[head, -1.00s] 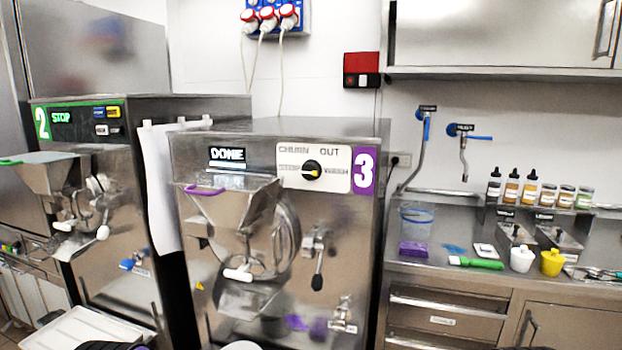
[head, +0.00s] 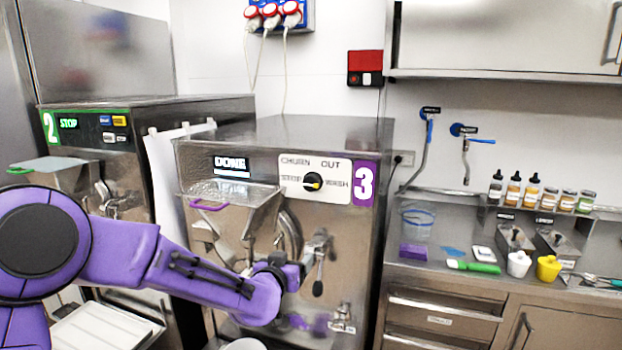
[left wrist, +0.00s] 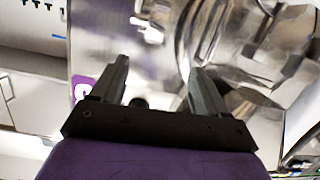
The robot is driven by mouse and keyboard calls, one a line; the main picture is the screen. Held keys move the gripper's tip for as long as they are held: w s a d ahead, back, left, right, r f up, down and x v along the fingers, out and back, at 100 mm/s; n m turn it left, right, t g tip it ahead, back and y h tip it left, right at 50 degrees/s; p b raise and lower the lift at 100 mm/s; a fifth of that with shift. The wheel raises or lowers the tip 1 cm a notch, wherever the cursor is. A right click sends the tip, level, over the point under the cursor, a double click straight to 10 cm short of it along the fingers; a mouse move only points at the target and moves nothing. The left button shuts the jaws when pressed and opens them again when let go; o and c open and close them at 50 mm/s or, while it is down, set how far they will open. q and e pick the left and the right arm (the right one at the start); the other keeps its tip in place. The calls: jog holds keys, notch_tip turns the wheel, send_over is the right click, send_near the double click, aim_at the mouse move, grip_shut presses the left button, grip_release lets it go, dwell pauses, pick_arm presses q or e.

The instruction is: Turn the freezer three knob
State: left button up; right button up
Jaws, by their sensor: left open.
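Freezer three (head: 340,260) is the steel machine with a purple 3 label and a display reading DONE. Its black knob (head: 313,181) sits on a white panel marked CHURN, OUT, STOP and WASH; I cannot tell its setting surely. My left gripper (head: 312,252) is in front of the machine, below the knob, near the outlet lever. It is open and apart from the knob. In the left wrist view its two fingers (left wrist: 160,72) are spread with nothing held between them. A small dark round shape there, between the finger bases, may be the knob. My right gripper is not in view.
Freezer two (head: 110,200) stands at the left. The hopper (head: 235,205) and the black-handled lever (head: 319,280) stick out from freezer three near my left arm. A counter (head: 450,275) with bottles and cups lies at the right.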

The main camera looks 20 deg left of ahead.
aim_at(309, 185)
pick_arm(q)
notch_tip(309, 185, up, 15)
jog(key=w+m+t, duration=0.1)
jog(key=t, duration=0.1)
jog(key=shift+h, duration=0.3)
jog(key=w+p, duration=0.2)
jog(key=w, duration=0.1)
jog(key=w+p, duration=0.1)
jog(key=w, duration=0.2)
jog(key=w+p, duration=0.2)
jog(key=w, duration=0.2)
jog(key=shift+d+p, duration=0.3)
jog(key=shift+d, duration=0.05)
jog(key=shift+w+a+f, duration=0.1)
jog(key=shift+w+f, duration=0.05)
jog(key=shift+w, duration=0.35)
jog(key=shift+s, duration=0.1)
jog(key=c, duration=1.1)
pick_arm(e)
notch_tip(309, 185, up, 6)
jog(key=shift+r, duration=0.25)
